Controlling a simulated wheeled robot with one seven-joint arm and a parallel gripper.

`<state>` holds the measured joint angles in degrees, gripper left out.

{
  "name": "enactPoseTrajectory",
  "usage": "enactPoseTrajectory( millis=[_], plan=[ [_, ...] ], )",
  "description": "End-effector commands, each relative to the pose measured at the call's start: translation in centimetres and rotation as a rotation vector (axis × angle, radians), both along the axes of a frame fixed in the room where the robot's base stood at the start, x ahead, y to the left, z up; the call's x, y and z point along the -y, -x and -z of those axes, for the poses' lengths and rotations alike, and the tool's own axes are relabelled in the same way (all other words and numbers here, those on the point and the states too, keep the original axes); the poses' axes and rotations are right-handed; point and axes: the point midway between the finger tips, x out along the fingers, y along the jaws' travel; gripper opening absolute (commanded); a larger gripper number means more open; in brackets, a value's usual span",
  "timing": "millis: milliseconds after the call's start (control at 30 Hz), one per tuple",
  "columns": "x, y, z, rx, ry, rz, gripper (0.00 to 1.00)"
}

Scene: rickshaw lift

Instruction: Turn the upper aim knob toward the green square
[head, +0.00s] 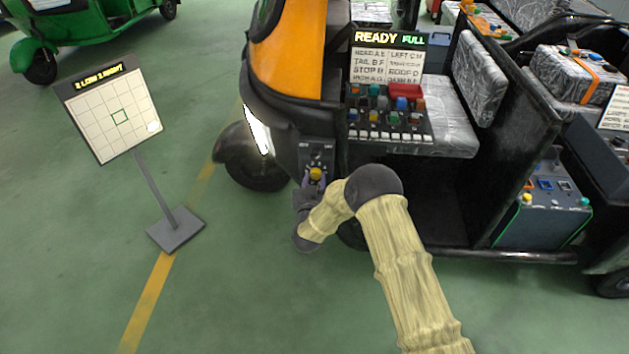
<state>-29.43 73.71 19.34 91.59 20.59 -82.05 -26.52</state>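The aim panel (318,150) is a dark plate on the rickshaw's front, beside the lit headlight (257,131). Small dark knob shapes show on it, just above a yellow knob (316,174). The target board (88,92) stands at left. A white light spot (153,127) lies right of and slightly below the square. The sign above seems to read "2 LOW 3 RIGHT".
A switch console (352,128) with several coloured knobs sits on the rickshaw, under a "READY FULL" display (390,39). A grey control box (545,215) stands at right. A green rickshaw (75,30) is at the upper left. The floor between board and rickshaw is clear.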

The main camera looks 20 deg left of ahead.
Motion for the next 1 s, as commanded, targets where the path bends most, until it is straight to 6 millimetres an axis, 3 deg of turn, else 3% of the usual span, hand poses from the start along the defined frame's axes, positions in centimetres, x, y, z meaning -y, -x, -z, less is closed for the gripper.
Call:
enactPoseTrajectory(
  millis=[33,100,133,567,1000],
  plan=[
    [0.0,0.01,-0.01,0.0,0.0,0.0,0.25],
    [0.0,0.01,-0.02,0.0,0.0,0.0,0.11],
    [0.0,0.01,-0.02,0.0,0.0,0.0,0.09],
    [0.05,-0.03,0.07,-0.012,-0.06,0.001,0.09],
    [0.15,-0.06,0.35,-0.084,-0.357,0.001,0.09]
  ],
)
